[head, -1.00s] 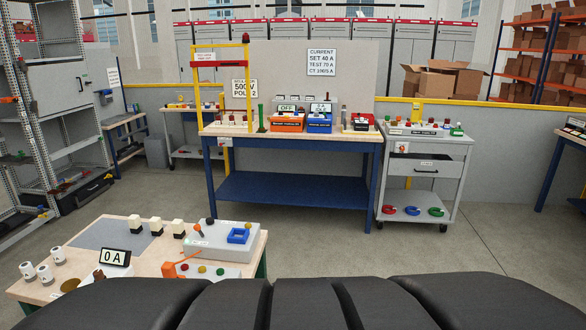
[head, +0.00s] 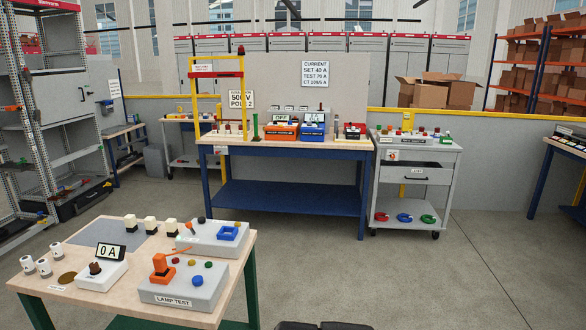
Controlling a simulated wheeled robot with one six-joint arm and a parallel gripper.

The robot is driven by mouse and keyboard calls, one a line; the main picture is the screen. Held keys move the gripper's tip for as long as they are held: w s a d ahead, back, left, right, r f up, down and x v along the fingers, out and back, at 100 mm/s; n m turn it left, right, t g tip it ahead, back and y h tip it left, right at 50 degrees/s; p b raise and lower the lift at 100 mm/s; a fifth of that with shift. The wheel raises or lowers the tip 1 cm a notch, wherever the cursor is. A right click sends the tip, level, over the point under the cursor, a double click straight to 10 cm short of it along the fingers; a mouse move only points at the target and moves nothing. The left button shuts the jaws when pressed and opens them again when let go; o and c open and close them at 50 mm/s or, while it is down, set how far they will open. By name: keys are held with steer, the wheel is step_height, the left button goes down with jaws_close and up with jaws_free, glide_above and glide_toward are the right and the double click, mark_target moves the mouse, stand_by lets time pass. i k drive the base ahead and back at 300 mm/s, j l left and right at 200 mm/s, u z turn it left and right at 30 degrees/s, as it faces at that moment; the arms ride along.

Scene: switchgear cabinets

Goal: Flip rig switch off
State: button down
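No label that I can read says "rig switch", so I cannot tell which control it is. On the near table, a white box (head: 101,276) carries a dark brown knob (head: 95,268) and stands by a display reading "0 A" (head: 110,251). A grey lamp test box (head: 185,287) to its right carries an orange upright part (head: 163,269) and several coloured buttons. Behind it, another grey box (head: 212,237) has a blue frame and small knobs. On the far bench stand an orange unit (head: 281,130) and a blue unit (head: 313,128). My gripper is not in view.
The near wooden table (head: 60,287) fills the lower left. The blue bench (head: 290,197) stands at the back with a yellow frame (head: 193,100). A grey trolley (head: 417,180) is right of it. Open floor (head: 440,280) lies at the lower right.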

mark_target(189, 225)
steer(key=i+j, duration=0.2)
steer(key=j, duration=0.2)
steer(key=i+j, duration=0.15)
steer(key=j, duration=0.25)
steer(key=i+j+u, duration=0.1)
steer(key=j, duration=0.25)
steer(key=i+j, duration=0.25)
steer(key=j, duration=0.15)
steer(key=i+j, duration=0.2)
steer(key=j, duration=0.15)
